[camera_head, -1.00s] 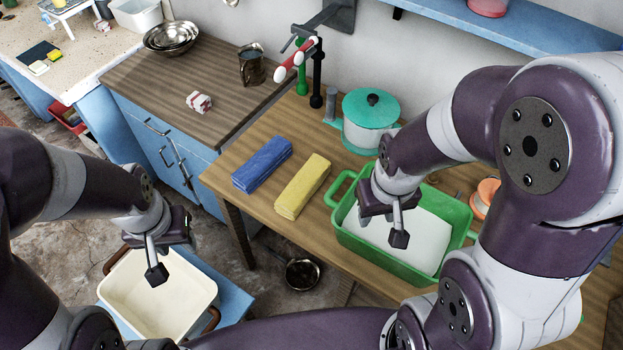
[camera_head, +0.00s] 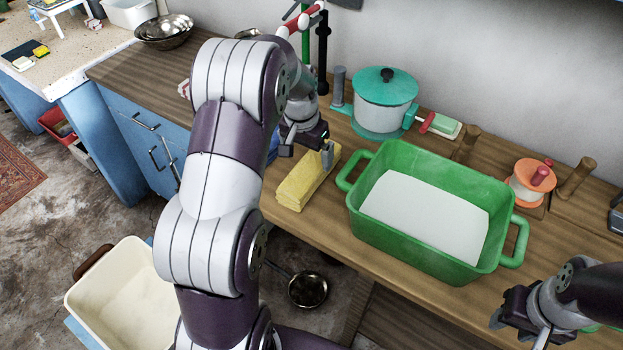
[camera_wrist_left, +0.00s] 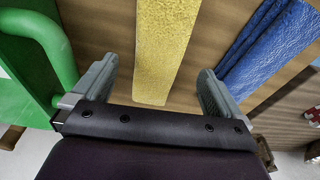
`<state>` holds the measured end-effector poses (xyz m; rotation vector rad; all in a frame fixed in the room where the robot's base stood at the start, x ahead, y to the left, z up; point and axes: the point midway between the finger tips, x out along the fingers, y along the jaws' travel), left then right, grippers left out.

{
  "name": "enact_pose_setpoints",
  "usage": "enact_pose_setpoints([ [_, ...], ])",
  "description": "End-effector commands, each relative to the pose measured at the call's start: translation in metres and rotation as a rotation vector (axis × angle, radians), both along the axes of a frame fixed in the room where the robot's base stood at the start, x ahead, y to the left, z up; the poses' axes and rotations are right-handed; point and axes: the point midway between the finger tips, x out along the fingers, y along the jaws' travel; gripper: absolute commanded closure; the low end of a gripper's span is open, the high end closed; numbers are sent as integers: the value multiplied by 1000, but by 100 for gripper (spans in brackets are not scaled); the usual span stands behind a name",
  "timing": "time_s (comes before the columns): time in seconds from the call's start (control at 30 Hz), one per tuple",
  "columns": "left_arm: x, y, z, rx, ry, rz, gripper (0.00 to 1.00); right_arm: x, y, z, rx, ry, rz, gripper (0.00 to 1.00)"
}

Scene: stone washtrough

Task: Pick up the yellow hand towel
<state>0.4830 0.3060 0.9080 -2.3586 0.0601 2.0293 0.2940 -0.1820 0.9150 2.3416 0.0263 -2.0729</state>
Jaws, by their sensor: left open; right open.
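The yellow hand towel (camera_head: 305,182) lies folded on the wooden counter, left of the green tub, in the head view. In the left wrist view the towel (camera_wrist_left: 166,45) runs from the top edge down between the two jaws. My left gripper (camera_head: 308,153) is open at the towel's far end, with a finger on each side; I cannot tell whether they touch it. My left arm hides most of the blue towel, which the left wrist view shows (camera_wrist_left: 268,45) beside the right jaw. My right gripper (camera_head: 520,325) is at the lower right, open, by the counter's front edge.
The green tub (camera_head: 430,262) with a white inside stands right of the towel; its handle (camera_wrist_left: 45,35) is close to the left jaw. A teal-lidded pot (camera_head: 385,104) stands behind. A cream basin (camera_head: 125,297) is at the lower left.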

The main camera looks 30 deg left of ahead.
Motion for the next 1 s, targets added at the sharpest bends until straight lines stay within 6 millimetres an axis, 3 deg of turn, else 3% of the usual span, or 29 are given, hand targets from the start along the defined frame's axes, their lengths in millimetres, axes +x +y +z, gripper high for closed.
enact_pose_setpoints([
  [0.4,11,-1,-65,0,0,0,0,0,0,0,0,1,0,57],
  [0.7,12,-1,-73,1,-3,0,0,0,0,0,0,1,0,57],
  [0.9,12,-1,-73,1,-3,0,60,0,0,0,0,1,0,57],
  [1.0,12,-1,-72,1,-3,0,60,0,0,0,0,1,0,57],
])
